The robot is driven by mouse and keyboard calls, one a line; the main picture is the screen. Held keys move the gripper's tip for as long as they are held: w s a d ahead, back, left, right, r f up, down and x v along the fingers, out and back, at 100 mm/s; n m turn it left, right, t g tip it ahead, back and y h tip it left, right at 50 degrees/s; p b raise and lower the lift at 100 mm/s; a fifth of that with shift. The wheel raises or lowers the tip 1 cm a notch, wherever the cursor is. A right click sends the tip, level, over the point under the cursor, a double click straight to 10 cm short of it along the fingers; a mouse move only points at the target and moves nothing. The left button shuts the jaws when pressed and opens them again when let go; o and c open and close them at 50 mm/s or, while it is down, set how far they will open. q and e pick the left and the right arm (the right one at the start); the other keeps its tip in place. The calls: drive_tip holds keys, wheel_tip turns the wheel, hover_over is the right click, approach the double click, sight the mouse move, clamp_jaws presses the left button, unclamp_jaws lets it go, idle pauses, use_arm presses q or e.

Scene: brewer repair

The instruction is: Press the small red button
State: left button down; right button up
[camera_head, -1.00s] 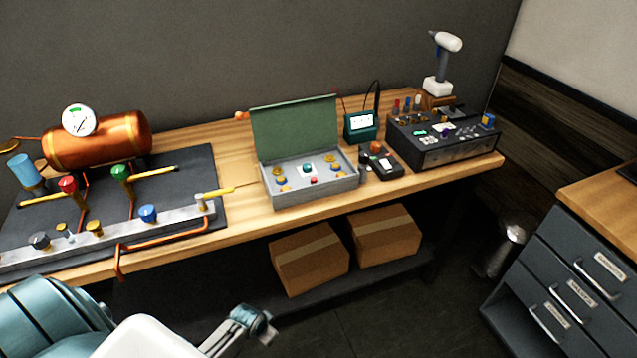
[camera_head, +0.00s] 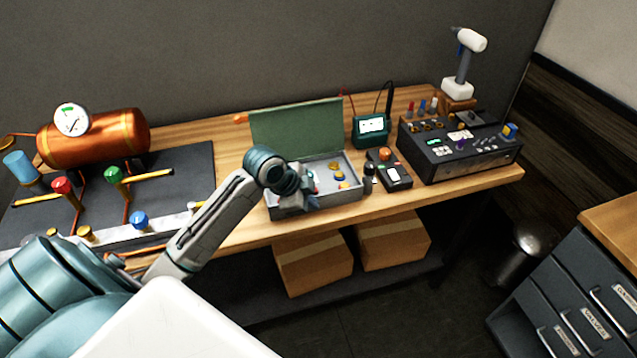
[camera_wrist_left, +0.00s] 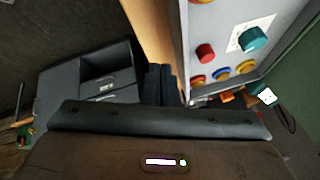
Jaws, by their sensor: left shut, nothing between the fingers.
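The small red button (camera_wrist_left: 205,54) shows in the left wrist view on the pale panel of the grey case (camera_head: 345,197). Beside it are a larger teal button (camera_wrist_left: 252,40) on a white plate and several blue and yellow buttons. The case stands on the bench with its green lid (camera_head: 296,129) raised. My left gripper (camera_head: 309,199) is shut and empty, over the left and middle part of the case. In the head view it hides much of the panel, and I cannot clearly pick out the red button there. Contact cannot be told. My right gripper is out of view.
Right of the case are a black device with an orange-red knob (camera_head: 385,155), a teal meter (camera_head: 370,130) and a black control box (camera_head: 460,149). A copper tank (camera_head: 95,138) and coloured valves stand left. Boxes (camera_head: 313,263) sit below the bench.

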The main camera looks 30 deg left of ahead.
use_arm(q)
drive_tip(key=w+a+r+m, duration=0.1)
drive_tip(key=w+r+m, duration=0.1)
drive_tip(key=r, duration=0.3)
drive_tip(key=w+a+r+m+h, duration=0.1)
drive_tip(key=w+a+r, duration=0.1)
drive_tip(key=r, duration=0.3)
drive_tip(key=shift+w+a+r+m+t, duration=0.2)
drive_tip(key=shift+w+r+m+t, duration=0.15)
drive_tip(key=shift+w, duration=0.4)
wheel_tip(320, 180, down, 7)
drive_tip(key=b, duration=0.6)
drive_tip(key=shift+f+b, duration=0.1)
drive_tip(key=shift+b, duration=0.25)
drive_tip(key=shift+f, duration=0.85)
drive_tip(key=shift+f, duration=0.15)
drive_tip(key=shift+f, duration=0.25)
